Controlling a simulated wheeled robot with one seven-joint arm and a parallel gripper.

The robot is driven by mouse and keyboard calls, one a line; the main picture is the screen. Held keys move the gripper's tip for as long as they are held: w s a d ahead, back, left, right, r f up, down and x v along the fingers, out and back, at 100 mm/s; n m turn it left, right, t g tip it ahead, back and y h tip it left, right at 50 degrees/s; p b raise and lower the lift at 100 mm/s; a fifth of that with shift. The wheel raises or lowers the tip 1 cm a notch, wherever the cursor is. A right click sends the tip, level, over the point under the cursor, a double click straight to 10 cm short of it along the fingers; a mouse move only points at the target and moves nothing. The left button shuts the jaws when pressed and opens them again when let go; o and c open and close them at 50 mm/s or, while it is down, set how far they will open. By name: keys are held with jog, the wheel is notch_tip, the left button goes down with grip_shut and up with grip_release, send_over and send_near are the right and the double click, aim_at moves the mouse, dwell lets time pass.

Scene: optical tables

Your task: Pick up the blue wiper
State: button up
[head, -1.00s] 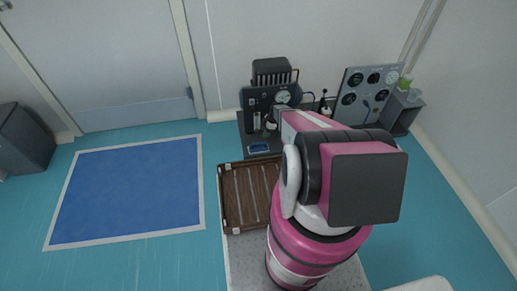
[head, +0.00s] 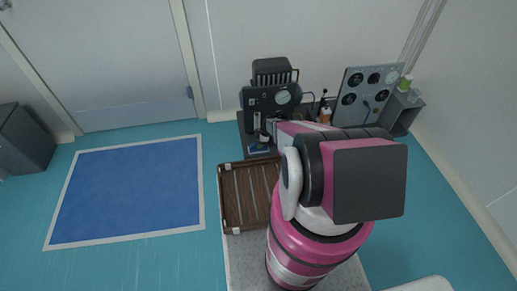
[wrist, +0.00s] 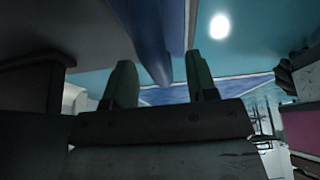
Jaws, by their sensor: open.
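The blue wiper (head: 257,149) lies on the dark bench top, near its front left edge. My gripper (head: 265,139) is low over that spot in the head view and hides part of it. In the wrist view my gripper (wrist: 160,76) is open, with its two dark green fingers apart. A long blue shape, seemingly the wiper (wrist: 152,35), reaches down from the top of the picture into the gap between the fingers. I cannot tell whether the fingers touch it.
A dark instrument with a dial (head: 272,99) stands close behind my gripper. A gauge panel (head: 367,94) and a grey stand (head: 402,110) are at the right. A brown slatted case (head: 240,196) lies in front of the bench.

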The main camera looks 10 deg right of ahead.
aim_at(256, 143)
jog(key=shift+f, duration=0.2)
jog(key=shift+c, duration=0.3)
grip_shut()
jog(key=shift+r, duration=0.1)
jog(key=shift+r, duration=0.45)
jog(key=r, duration=0.3)
jog(key=shift+s+r, duration=0.2)
jog(key=shift+r, duration=0.1)
jog(key=s+a+r, duration=0.2)
jog(key=s+r, duration=0.4)
jog(key=s, duration=0.5)
jog(key=shift+r, duration=0.2)
